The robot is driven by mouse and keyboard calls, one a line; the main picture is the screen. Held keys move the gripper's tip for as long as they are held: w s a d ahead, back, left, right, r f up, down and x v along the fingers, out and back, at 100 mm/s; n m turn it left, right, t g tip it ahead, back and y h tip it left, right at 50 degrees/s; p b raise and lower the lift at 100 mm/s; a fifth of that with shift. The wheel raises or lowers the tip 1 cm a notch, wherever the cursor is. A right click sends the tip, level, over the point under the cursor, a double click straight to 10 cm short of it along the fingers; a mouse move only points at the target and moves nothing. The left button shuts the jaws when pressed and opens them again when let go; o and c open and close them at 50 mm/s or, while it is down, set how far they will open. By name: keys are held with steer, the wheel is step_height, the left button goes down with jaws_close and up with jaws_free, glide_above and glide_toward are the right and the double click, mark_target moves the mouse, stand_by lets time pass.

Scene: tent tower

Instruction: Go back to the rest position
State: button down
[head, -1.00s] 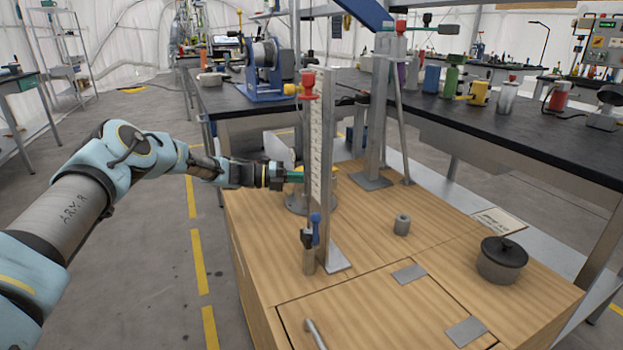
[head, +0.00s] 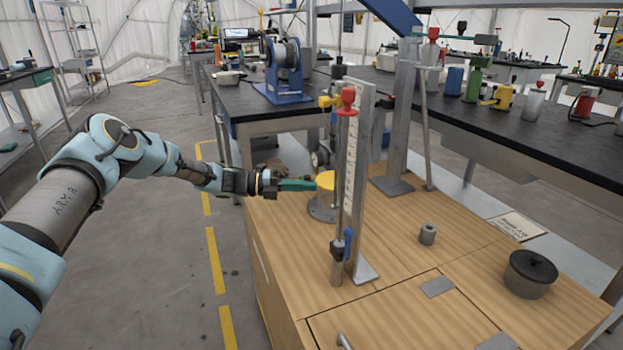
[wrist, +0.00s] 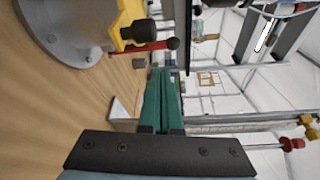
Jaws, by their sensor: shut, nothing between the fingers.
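My gripper (head: 312,184) has green fingers, pressed together with nothing between them. In the head view it is over the left edge of the wooden cabinet top, just left of a yellow-topped round fixture (head: 326,181) on a grey base. In the wrist view the closed green fingers (wrist: 161,100) point up the picture, and the grey flanged base (wrist: 68,30) with a yellow and black part stands at the upper left. I cannot tell from the head view whether the fingertips touch the fixture.
A post with a scale (head: 358,165), a red knob (head: 348,97) and a blue-handled valve (head: 348,240) stands right of my gripper. The floor at left is clear.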

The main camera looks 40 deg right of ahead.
steer(key=shift+w+a, duration=0.45)
steer(key=shift+a, duration=0.1)
steer(key=w+a+r+m+t+y+p, duration=0.25)
steer(key=a+m, duration=0.25)
steer(key=a, duration=0.6)
steer(key=w+a+r+m+t+y+p, duration=0.1)
steer(key=a+r+m+t+y, duration=0.3)
steer(key=a, duration=0.6)
steer(key=w+a+r+m+t+y+p, duration=0.1)
steer(key=w+a+r+m+y+p, duration=0.1)
steer(key=a+m, duration=0.7)
steer(key=s+a+r+m+t+y+p, duration=0.1)
steer(key=s+a+r+m, duration=0.1)
steer(key=a, duration=0.7)
steer(key=s+a+r+m+t+y+p, duration=0.1)
steer(key=s+a+r+m+t+y, duration=0.1)
steer(key=a, duration=0.8)
steer(key=s+a+r+m+t+y+p, duration=0.1)
steer(key=s+a+r+m, duration=0.3)
steer(key=a, duration=0.6)
steer(key=shift+a+r+t, duration=0.25)
steer(key=shift+r+t, duration=0.4)
steer(key=shift+r, duration=0.05)
